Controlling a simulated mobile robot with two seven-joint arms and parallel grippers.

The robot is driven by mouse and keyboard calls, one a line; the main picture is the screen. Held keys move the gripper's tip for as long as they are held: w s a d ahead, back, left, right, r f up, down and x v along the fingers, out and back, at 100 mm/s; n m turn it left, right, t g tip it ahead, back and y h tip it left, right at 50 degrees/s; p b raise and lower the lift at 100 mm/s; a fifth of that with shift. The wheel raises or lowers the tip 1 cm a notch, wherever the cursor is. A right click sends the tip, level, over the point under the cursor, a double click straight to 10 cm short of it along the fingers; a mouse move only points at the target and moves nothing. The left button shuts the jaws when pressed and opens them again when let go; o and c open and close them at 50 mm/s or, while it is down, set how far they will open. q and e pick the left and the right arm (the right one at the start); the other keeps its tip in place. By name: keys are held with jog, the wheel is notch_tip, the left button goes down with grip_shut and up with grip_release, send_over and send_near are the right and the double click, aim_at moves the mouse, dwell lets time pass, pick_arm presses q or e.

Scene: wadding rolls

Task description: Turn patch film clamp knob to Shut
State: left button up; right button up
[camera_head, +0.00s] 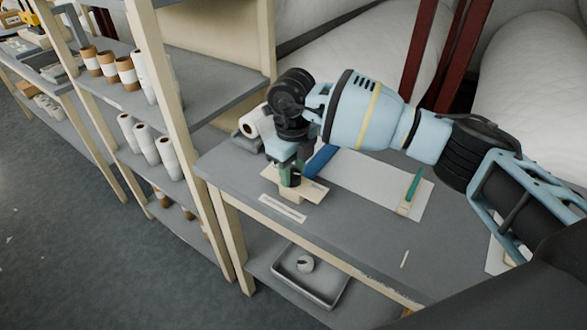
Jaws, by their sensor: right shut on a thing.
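My right gripper (290,176) points down over the table and is shut on a green knob (289,180). The knob stands on a pale wooden base (314,192), and the fingers hide most of it. I cannot read which way the knob is turned. A pale label strip (283,208) lies in front of the base, its writing too small to read. My left gripper is not in view.
A blue roll (321,160) lies just right of the gripper, beside a white sheet (372,180) with a green-handled tool (412,190). A white roll (255,121) sits behind. A tray (335,296) is on the lower shelf; shelves with rolls stand left.

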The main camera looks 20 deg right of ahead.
aim_at(293, 173)
dwell(0.3)
jog(key=o, duration=1)
jog(key=shift+r, duration=3.95)
